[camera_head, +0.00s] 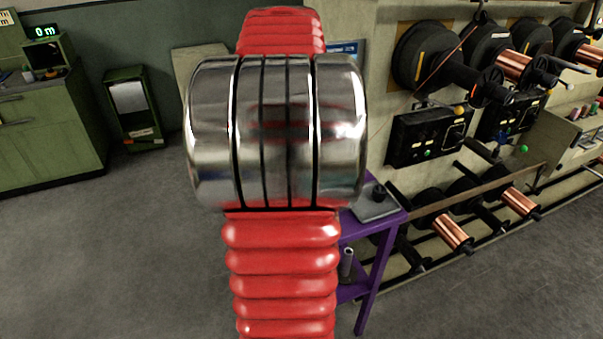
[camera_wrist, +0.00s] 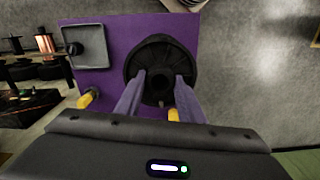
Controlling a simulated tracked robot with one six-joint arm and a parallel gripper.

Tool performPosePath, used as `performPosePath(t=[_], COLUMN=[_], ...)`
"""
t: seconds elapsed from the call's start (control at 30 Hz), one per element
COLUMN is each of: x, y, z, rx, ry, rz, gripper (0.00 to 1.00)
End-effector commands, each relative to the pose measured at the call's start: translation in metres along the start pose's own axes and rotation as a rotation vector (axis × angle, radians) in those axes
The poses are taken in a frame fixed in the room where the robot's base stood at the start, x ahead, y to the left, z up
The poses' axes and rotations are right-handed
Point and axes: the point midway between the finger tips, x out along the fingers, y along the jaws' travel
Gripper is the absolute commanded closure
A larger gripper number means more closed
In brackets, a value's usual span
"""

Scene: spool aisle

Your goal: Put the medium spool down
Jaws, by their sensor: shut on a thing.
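A black spool (camera_wrist: 155,49) with a round flange shows in the wrist view, over the right part of a purple table top (camera_wrist: 110,28). My gripper (camera_wrist: 160,78) has its two fingers shut on the spool's middle, within the outline of the flange. I cannot tell whether the spool touches the table top or hangs a little above it. In the head view my red and chrome arm hides the gripper and the spool. Part of the purple table (camera_head: 376,225) shows there to the right of the arm.
A grey tray (camera_wrist: 97,46) with a small black object lies left of the spool on the table. A rack with copper spools (camera_head: 515,65) lines the right wall. A green cabinet (camera_head: 45,135) stands at the left. Grey floor between is clear.

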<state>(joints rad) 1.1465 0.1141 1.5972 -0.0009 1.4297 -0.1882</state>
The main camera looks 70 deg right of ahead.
Motion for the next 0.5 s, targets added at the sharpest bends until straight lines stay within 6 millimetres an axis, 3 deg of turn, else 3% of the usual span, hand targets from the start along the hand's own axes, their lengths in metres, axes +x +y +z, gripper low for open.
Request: performPosePath(t=[0.33,0.5], x=[0.043,0.056], y=[-0.001,0.000], z=[0.000,0.000], rx=[-0.001,-0.001], ry=[0.000,0.002], rz=[-0.001,0.000], gripper=[1.00,1.00])
